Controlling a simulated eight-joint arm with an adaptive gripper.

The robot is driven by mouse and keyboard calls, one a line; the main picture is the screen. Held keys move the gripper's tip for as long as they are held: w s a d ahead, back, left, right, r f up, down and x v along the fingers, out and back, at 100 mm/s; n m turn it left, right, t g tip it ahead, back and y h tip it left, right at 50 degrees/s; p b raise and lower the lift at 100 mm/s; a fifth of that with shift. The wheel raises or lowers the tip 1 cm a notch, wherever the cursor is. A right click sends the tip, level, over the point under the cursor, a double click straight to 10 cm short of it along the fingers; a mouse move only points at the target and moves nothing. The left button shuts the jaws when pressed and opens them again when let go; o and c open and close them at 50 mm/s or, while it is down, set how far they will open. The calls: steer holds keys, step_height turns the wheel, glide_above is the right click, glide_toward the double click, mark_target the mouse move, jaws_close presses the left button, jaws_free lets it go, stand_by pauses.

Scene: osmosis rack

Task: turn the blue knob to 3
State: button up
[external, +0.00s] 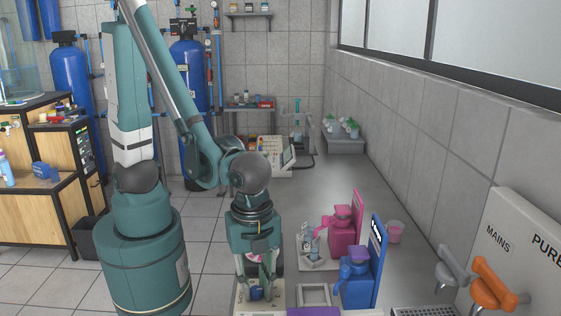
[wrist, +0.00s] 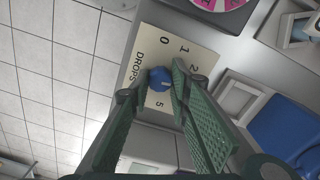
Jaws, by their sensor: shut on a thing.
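The blue knob (wrist: 158,77) sits on a cream dial plate (wrist: 150,50) marked DROPS, with 0, 1, 2 and 5 readable in the wrist view. The right finger covers the part of the scale between 2 and 5. My gripper (wrist: 154,83) points down with its two green fingers closed on either side of the knob. A short pale mark shows on the knob, but I cannot tell which number it points to. In the external view, my gripper (external: 257,281) is low over the plate (external: 240,297), and the knob (external: 257,293) shows between the fingers.
A pink-and-white wheel (wrist: 218,3) is beside the plate. A blue dispenser (external: 357,283) and a pink dispenser (external: 341,232) stand to the right on the grey bench. Orange and grey handles (external: 492,290) are at far right.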

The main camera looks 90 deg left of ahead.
mark_target(256, 288)
steer(key=shift+m, duration=0.8)
steer(key=o, duration=0.9)
steer(key=shift+r, duration=0.15)
steer(key=shift+r, duration=5.85)
steer(key=shift+a, duration=0.1)
